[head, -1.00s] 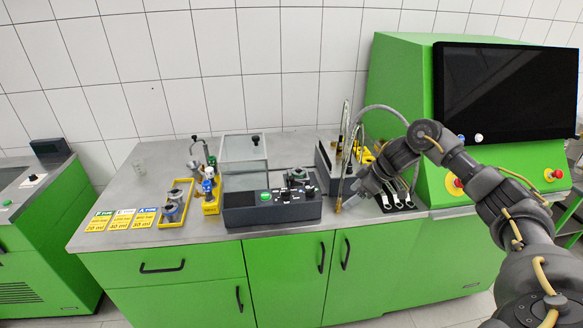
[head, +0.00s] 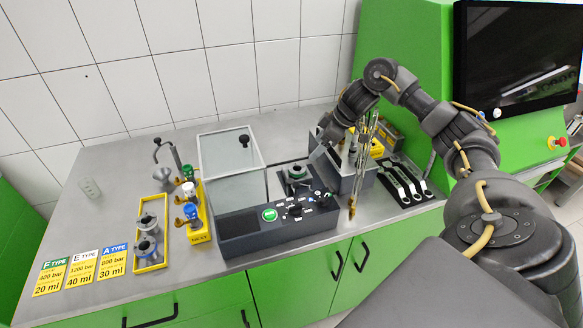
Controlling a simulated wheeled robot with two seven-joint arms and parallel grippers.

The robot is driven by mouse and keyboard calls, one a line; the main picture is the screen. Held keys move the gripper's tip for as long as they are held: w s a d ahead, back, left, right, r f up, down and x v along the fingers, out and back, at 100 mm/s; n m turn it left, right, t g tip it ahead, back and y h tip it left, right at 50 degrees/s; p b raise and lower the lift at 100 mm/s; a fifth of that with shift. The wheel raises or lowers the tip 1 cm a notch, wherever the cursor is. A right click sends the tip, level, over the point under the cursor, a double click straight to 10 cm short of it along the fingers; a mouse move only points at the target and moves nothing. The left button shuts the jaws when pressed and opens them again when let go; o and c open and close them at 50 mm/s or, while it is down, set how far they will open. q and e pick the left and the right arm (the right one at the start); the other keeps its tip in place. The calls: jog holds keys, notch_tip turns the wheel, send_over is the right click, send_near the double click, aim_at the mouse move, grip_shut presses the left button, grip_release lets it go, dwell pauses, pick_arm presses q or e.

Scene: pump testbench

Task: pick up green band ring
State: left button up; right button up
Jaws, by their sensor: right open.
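A round metal part with a green band (head: 297,173) sits on top of the dark test device (head: 290,232), right of the clear box. This may be the green band ring; the picture is too small to be certain. My right gripper (head: 322,152) hangs just to the right of and behind this part, pointing down and apart from it as far as I can see. It is open, and I see nothing held in it. Its fingertips are small and partly lost against the dark equipment. My left gripper is not in view.
A clear box (head: 232,170) stands beside the part. Thin upright metal rods (head: 361,165) stand close to my wrist. Farther left are a yellow rack with colored tops (head: 202,228) and a yellow tray (head: 165,262). Wrenches (head: 405,180) lie at right.

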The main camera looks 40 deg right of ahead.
aim_at(301, 164)
jog(key=p+x, duration=0.1)
jog(key=x, duration=0.4)
jog(key=shift+w+a+f, duration=0.2)
jog(key=shift+w+a, duration=0.1)
jog(key=shift+s+d, duration=0.1)
jog(key=shift+s, duration=0.15)
jog(key=shift+f+p, duration=0.15)
jog(key=shift+p, duration=0.2)
jog(key=p+x, duration=0.1)
jog(key=x, duration=0.4)
jog(key=shift+p, duration=0.4)
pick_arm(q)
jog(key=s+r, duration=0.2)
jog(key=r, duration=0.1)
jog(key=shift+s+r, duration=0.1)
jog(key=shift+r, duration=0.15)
pick_arm(e)
jog(key=shift+s, duration=0.1)
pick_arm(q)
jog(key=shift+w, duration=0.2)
pick_arm(e)
jog(key=c, duration=1.2)
